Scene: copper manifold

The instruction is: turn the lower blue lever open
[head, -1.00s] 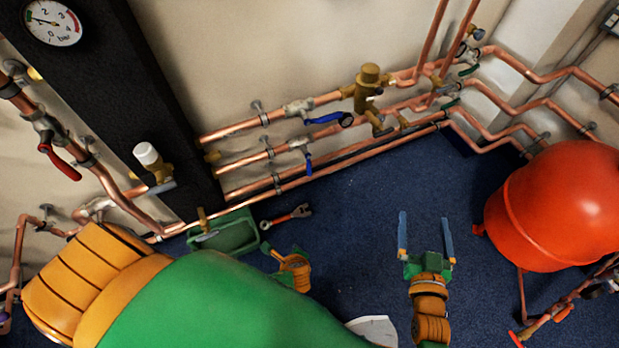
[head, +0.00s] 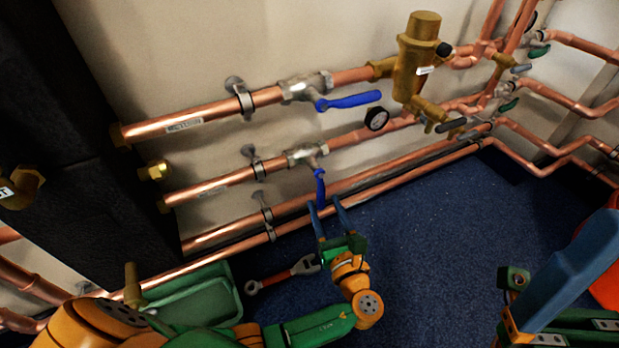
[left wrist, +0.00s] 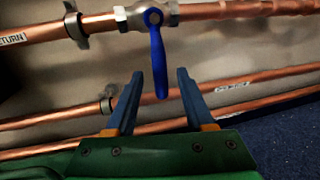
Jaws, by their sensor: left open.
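The lower blue lever (head: 319,187) hangs down from a metal valve (head: 307,155) on the middle copper pipe in the head view. It also hangs down in the left wrist view (left wrist: 158,62). My left gripper (head: 325,202) is open just below it, fingers pointing up toward it. In the left wrist view, the lever's lower end shows between the two blue fingertips (left wrist: 160,75); I see no contact. My right gripper (head: 572,270) is partly in view at the lower right, with one large blue finger showing; the rest is cut off.
An upper blue lever (head: 348,101) points right on the pipe above. A small black gauge (head: 377,119) and a brass valve body (head: 416,60) are to the right. A green tray (head: 195,300) and a red-handled wrench (head: 285,274) lie on the blue floor below.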

